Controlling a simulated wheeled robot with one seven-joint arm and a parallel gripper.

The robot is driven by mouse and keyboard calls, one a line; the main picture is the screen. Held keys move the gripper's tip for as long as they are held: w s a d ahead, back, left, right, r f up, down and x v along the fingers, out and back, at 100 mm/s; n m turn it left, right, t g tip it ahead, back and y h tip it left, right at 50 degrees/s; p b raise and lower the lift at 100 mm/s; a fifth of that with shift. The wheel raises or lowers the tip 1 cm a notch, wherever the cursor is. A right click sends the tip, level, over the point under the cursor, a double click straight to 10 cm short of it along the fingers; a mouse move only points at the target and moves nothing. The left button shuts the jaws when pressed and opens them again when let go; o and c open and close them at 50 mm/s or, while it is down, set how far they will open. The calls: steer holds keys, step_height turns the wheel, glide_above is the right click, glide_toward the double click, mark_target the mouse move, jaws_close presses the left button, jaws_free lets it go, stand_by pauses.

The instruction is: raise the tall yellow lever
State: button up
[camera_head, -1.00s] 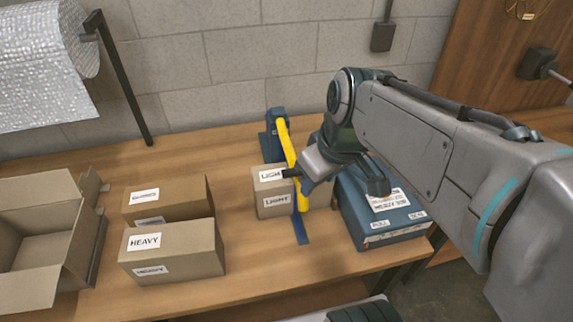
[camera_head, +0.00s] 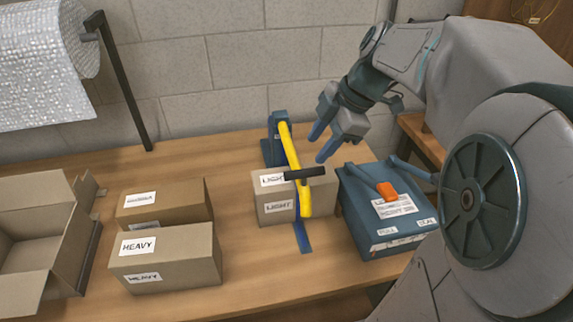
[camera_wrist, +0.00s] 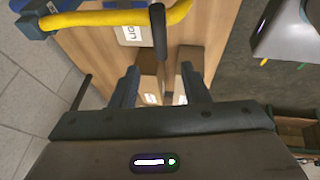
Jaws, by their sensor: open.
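The tall yellow lever (camera_head: 291,155) runs from a blue mount (camera_head: 279,122) at the back toward the front, beside and partly in front of a box marked LIGHT (camera_head: 280,209). A black crossbar handle (camera_head: 304,174) sits on the lever. My gripper (camera_head: 319,146) is open and empty, to the right of the lever and a little behind the crossbar, apart from it. In the wrist view the lever (camera_wrist: 100,18) crosses the top left, and its black handle (camera_wrist: 159,35) lies ahead of the space between my open fingers (camera_wrist: 161,88).
A blue machine (camera_head: 385,230) with an orange-gripped handle (camera_head: 387,192) stands to the right. Boxes marked HEAVY (camera_head: 180,265) stand left, beside an open carton (camera_head: 35,250). A bubble-wrap roll (camera_head: 45,60) hangs at back left. Bare table (camera_head: 258,255) lies in front of the lever.

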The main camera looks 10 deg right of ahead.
mark_target(299, 171)
steer(key=p+x, duration=0.1)
steer(key=x, duration=1.1)
steer(key=shift+a+f, duration=0.1)
steer(key=shift+f, duration=0.3)
steer(key=shift+r, duration=0.1)
jaws_close()
